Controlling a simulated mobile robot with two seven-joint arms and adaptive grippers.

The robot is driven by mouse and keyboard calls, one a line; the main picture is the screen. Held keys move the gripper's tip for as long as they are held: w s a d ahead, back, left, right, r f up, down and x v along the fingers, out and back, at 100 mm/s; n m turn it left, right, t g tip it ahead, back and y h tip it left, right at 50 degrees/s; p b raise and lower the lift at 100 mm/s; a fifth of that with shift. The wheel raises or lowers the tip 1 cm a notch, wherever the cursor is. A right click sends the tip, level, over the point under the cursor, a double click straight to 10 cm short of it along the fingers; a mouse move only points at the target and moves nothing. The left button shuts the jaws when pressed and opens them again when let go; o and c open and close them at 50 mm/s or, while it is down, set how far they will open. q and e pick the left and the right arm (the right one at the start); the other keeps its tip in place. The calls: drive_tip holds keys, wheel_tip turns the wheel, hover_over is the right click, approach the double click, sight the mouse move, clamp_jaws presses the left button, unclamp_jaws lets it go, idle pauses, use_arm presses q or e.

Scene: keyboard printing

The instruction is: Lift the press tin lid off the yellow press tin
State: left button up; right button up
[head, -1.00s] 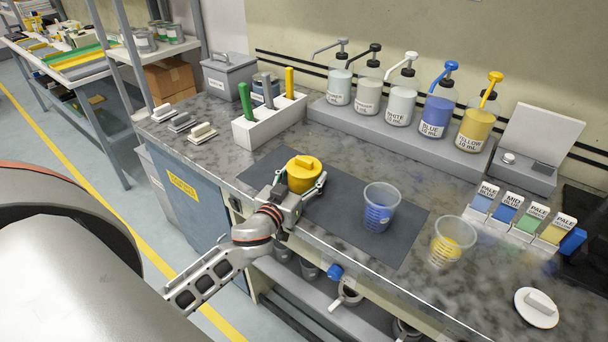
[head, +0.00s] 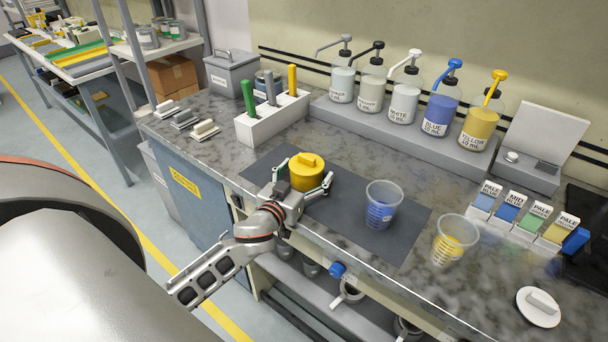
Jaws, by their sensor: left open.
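The yellow press tin (head: 307,180) stands upright on the dark mat (head: 345,212) near the counter's front. Its yellow lid (head: 307,162) is on top, with a raised bar handle. My left gripper (head: 305,183) is open at the front of the tin, with one finger at its left side and the other at its lower right. I cannot tell whether the fingers touch the tin. My right gripper is not in view.
A cup with blue contents (head: 381,205) stands on the mat right of the tin; a cup with yellow contents (head: 453,242) is farther right. A white tool holder (head: 272,119) and pump bottles (head: 405,101) stand behind. A white round lid (head: 538,307) lies at front right.

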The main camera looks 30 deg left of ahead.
use_arm(q)
drive_tip(key=s, duration=0.4)
drive_tip(key=s+d, duration=0.1)
drive_tip(key=s, duration=0.7)
drive_tip(key=shift+d+r, duration=0.25)
drive_tip(key=shift+r, duration=0.05)
